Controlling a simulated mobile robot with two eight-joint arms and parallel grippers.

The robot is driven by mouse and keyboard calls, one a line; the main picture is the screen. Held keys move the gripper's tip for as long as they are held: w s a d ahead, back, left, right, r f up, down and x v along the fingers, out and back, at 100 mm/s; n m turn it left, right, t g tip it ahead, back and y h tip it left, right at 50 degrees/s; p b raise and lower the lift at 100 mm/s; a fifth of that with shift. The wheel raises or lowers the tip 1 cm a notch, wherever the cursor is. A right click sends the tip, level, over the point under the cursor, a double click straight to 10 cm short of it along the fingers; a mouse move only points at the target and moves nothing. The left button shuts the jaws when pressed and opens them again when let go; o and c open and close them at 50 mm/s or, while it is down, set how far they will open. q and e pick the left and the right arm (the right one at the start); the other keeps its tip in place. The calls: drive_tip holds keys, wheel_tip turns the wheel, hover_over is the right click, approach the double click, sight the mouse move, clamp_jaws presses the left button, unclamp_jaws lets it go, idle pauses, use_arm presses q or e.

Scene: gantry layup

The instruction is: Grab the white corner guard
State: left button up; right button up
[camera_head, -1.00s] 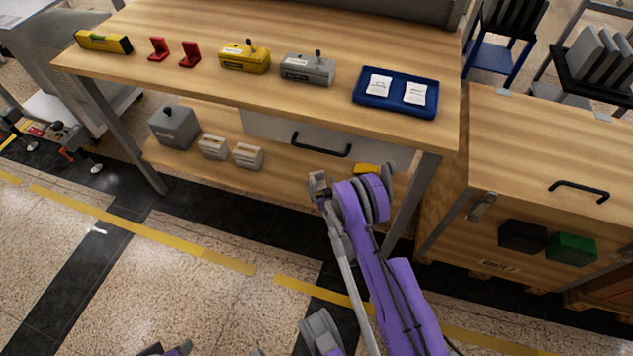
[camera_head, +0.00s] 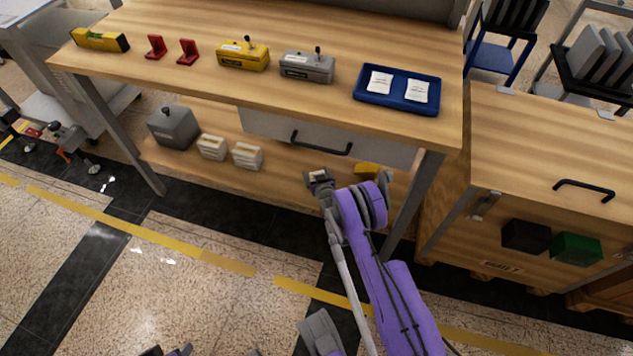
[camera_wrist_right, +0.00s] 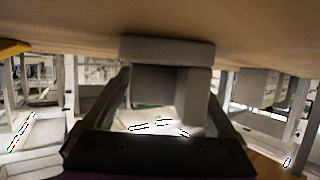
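A pale block-like piece, which looks like the white corner guard (camera_head: 318,175), is at the front of the bench's lower shelf, mostly hidden by my gripper. In the right wrist view, which looks upside down, it shows as a shaded grey L-shape (camera_wrist_right: 167,49), with its flat flange against the shelf. My right gripper (camera_wrist_right: 168,85) is open, with its two fingers spread to either side of the guard. Whether they touch it is not clear. In the head view my right gripper (camera_head: 319,180) is below the drawer. My left gripper cannot be made out.
The lower shelf (camera_head: 280,184) also holds a grey box (camera_head: 174,128), two white ribbed blocks (camera_head: 212,147) and a yellow piece (camera_head: 367,170). A drawer handle (camera_head: 321,148) juts out above my gripper. Red brackets (camera_head: 156,47) and a blue tray (camera_head: 395,101) are on the benchtop.

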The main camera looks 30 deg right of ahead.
drive_tip(key=c, duration=1)
